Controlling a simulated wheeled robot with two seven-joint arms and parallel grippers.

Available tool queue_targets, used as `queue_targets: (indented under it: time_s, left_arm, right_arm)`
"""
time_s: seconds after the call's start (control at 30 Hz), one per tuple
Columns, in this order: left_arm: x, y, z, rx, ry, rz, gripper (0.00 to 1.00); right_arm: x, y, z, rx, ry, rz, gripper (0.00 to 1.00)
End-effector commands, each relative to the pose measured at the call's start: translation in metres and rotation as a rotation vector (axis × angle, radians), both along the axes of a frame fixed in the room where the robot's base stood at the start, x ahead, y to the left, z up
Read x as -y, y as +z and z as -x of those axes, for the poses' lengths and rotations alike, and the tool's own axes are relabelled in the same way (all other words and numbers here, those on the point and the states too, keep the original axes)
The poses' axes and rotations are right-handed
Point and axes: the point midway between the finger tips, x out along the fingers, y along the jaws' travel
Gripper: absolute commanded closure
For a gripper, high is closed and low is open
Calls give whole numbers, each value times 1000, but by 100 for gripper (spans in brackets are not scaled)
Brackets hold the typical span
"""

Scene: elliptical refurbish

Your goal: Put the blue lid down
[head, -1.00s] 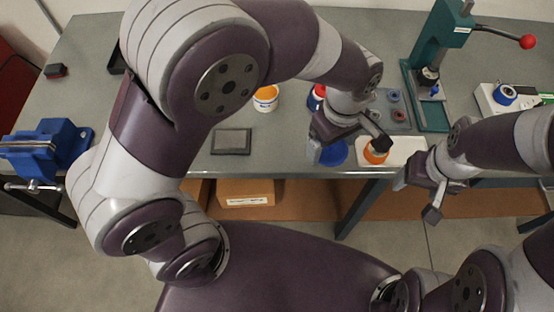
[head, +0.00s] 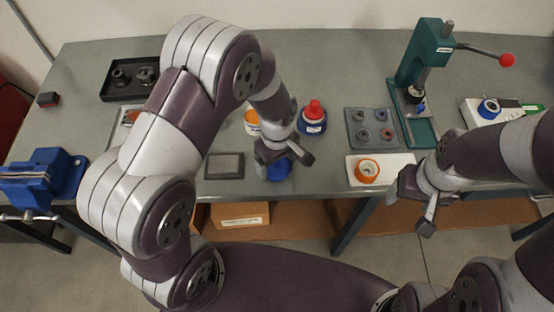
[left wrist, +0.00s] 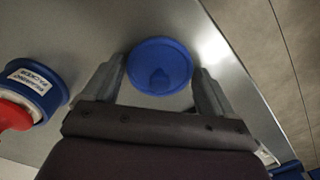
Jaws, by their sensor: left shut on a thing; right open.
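The blue lid (head: 279,169) is round and sits under my left gripper (head: 284,157), near the front edge of the grey table. In the left wrist view the lid (left wrist: 160,64) shows its flat face with a small darker knob-like mark, between the two fingers of my left gripper (left wrist: 158,84). The gripper is shut on it. I cannot tell whether the lid touches the table. My right gripper (head: 411,205) is open and empty, in front of the table edge at the right.
A blue bearing packer with a red top (head: 313,118) and an orange-and-white tub (head: 252,123) stand just behind. A dark grey pad (head: 224,166) lies left. A white plate (head: 400,163) with an orange ring (head: 367,171) lies right. Bare table separates lid and plate.

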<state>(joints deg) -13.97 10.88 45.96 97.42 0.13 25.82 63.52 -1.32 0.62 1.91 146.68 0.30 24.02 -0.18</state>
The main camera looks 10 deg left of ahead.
Motion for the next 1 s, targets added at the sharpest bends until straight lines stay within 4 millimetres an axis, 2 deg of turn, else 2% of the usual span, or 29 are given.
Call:
queue_targets:
  time_s: [0.2, 0.23, 0.27, 0.47, 0.57, 0.9, 1.0]
  left_arm:
    - [0, -4, 0, 0, 0, 0, 42]
    - [0, -3, 0, 0, 0, 0, 4]
    - [0, -3, 0, 0, 0, 0, 0]
    - [0, -1, 0, 0, 0, 0, 0]
    - [1, 8, -1, 4, 0, 0, 0]
    - [0, 92, -1, 4, 0, 1, 0]
    - [0, 109, -1, 2, 0, 1, 0]
  right_arm:
    - [0, -3, 0, 0, 0, 0, 29]
    - [0, -2, 0, 0, 0, 0, 29]
    - [0, -2, 0, 0, 0, 0, 29]
    - [0, -1, 0, 0, 0, 0, 29]
    - [0, 0, 0, 0, 0, 0, 29]
    - [0, -6, 0, 0, 0, 0, 29]
    - [0, -7, 0, 0, 0, 0, 29]
